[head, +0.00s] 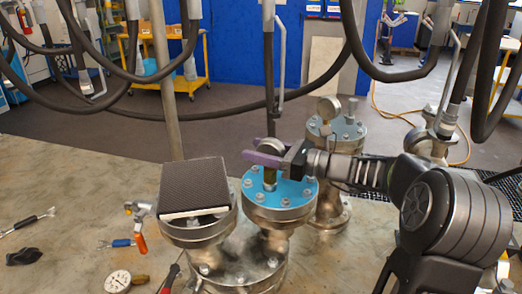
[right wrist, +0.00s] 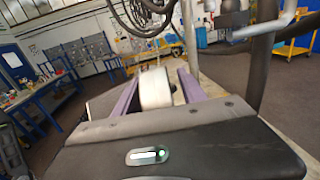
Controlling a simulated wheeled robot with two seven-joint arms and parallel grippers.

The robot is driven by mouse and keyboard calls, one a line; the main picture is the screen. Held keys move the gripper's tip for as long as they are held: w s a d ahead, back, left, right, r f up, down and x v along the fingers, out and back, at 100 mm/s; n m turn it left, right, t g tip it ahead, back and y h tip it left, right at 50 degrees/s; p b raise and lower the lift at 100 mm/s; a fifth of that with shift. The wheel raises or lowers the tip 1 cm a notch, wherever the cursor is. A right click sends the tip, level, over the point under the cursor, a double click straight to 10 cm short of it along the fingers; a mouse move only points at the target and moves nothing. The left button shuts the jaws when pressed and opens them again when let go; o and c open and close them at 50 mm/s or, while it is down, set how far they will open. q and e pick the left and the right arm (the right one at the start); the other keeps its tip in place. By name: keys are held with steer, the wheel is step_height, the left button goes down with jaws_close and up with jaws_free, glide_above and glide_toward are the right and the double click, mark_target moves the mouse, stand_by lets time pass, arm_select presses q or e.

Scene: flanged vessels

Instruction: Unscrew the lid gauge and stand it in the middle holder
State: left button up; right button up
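The lid gauge (head: 268,128) stands upright on the blue lid (head: 291,200) of the centre flanged vessel, its brass stem below the dial. In the right wrist view the gauge (right wrist: 155,90) shows as a pale round body between my fingers. My right gripper (head: 266,156) reaches in from the right with its purple fingers on both sides of the gauge. In the wrist view (right wrist: 158,88) a narrow gap shows at the right finger, so it looks open around the gauge. The near finger hides part of the gauge. My left gripper is out of view. I cannot make out the middle holder.
A dark ribbed pad (head: 193,185) covers the left vessel. Another gauge (head: 328,108) stands on the rear blue-lidded vessel. A loose gauge (head: 118,282), an orange-handled valve (head: 138,240) and tools lie on the table's left. Black hoses (head: 350,60) hang overhead.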

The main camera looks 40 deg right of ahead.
jaws_close()
stand_by(0.3)
stand_by(0.3)
steer(key=shift+a+n+g+y, duration=0.15)
steer(key=shift+n+g+y, duration=0.5)
steer(key=shift+y, duration=0.25)
steer(key=shift+s+n+g+y, duration=0.25)
steer(key=shift+n+g+y, duration=0.35)
steer(key=shift+y, duration=0.2)
steer(key=shift+a, duration=0.15)
steer(key=shift+o, duration=0.5)
jaws_free()
steer(key=shift+s, duration=0.1)
